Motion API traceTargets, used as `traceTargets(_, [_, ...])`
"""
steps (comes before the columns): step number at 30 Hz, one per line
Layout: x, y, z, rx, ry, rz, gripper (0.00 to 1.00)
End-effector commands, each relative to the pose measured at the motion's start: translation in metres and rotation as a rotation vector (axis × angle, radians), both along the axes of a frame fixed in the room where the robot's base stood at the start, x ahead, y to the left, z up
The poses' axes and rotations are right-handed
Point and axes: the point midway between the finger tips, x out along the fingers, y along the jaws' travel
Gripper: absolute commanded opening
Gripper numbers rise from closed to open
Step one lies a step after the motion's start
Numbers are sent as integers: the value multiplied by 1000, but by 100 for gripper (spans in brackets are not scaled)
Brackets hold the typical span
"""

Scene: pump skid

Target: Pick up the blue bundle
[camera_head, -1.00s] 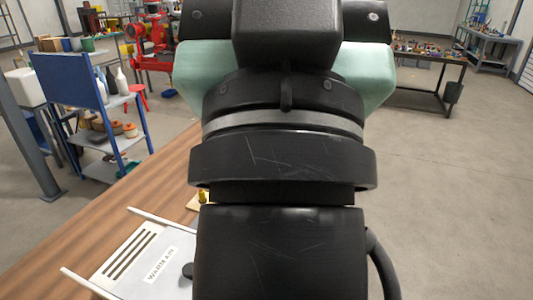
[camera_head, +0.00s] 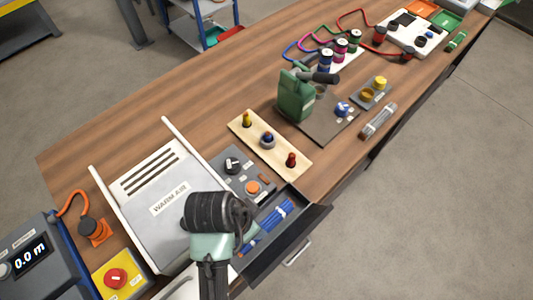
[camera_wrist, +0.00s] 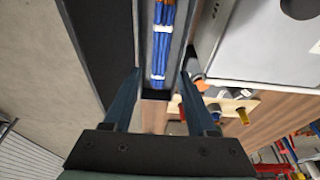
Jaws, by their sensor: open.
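The blue bundle (camera_head: 277,214) lies in an open dark drawer (camera_head: 312,218) at the bench's front edge. It is a set of long blue strands with white ties, and my arm partly covers its near end in the head view. In the wrist view the bundle (camera_wrist: 163,42) runs lengthwise inside the narrow drawer, ahead of my gripper (camera_wrist: 159,80). The two fingers are apart with nothing held between them. The bundle's visible end stops just beyond the fingertips. The fingers are hidden in the head view.
A grey warm-air unit (camera_head: 158,187) stands left of the drawer. A control panel with a knob and orange button (camera_head: 253,187) is behind it, then a wooden board with coloured pegs (camera_head: 286,158). A green can (camera_head: 295,95) stands farther back. Open floor lies right of the bench.

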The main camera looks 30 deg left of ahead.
Motion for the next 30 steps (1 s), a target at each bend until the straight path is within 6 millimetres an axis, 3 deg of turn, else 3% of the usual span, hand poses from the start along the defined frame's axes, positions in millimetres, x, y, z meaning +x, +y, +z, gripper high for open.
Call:
traceTargets(7, [12, -4, -43, 1, 0, 0, 57])
traceTargets(16, [21, -7, -62, 3, -4, 1, 57])
traceTargets(24, [33, -12, -94, 3, -3, 1, 57])
traceTargets(30, [35, -12, -101, 4, -5, 2, 57])
